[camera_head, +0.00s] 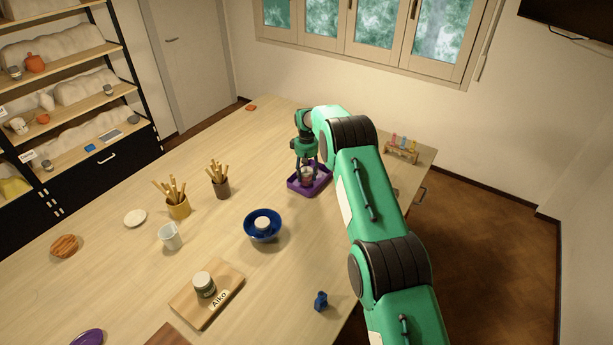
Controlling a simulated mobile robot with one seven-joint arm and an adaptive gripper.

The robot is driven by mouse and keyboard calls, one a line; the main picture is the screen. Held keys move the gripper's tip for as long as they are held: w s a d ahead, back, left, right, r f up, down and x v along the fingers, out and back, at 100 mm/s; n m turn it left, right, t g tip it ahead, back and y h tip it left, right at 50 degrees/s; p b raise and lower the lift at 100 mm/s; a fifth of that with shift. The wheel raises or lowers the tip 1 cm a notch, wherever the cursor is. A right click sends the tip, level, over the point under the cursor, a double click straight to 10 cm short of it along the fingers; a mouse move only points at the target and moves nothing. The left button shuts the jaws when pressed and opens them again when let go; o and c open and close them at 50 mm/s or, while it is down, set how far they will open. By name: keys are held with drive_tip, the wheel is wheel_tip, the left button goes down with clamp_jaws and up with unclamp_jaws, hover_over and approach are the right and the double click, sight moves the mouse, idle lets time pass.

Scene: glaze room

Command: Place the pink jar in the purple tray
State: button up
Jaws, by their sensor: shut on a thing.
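The purple tray (294,187) lies on the far part of the table, just left of my arm. My gripper (307,169) points down over the tray, its fingers shut around a small jar (307,175). The jar looks dull pinkish with a paler top and is partly covered by the fingers. It is upright and within the tray's outline. I cannot tell whether its base touches the tray floor.
A blue bowl (249,231) holds a small jar (262,223). Tool pots (179,208) (222,189), a white cup (170,237) and a board (187,311) with a jar (204,284) stand nearer. A vial rack (401,155) is right of my arm. Bare table lies left of the tray.

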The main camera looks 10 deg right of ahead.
sight(306, 170)
drive_tip(key=shift+f, duration=0.6)
drive_tip(key=shift+f, duration=0.15)
drive_tip(key=o, duration=1.3)
drive_tip(key=shift+o, duration=0.2)
wheel_tip(306, 170, up, 12)
drive_tip(key=shift+r+b, duration=0.15)
drive_tip(key=shift+b, duration=0.25)
drive_tip(key=shift+r, duration=0.1)
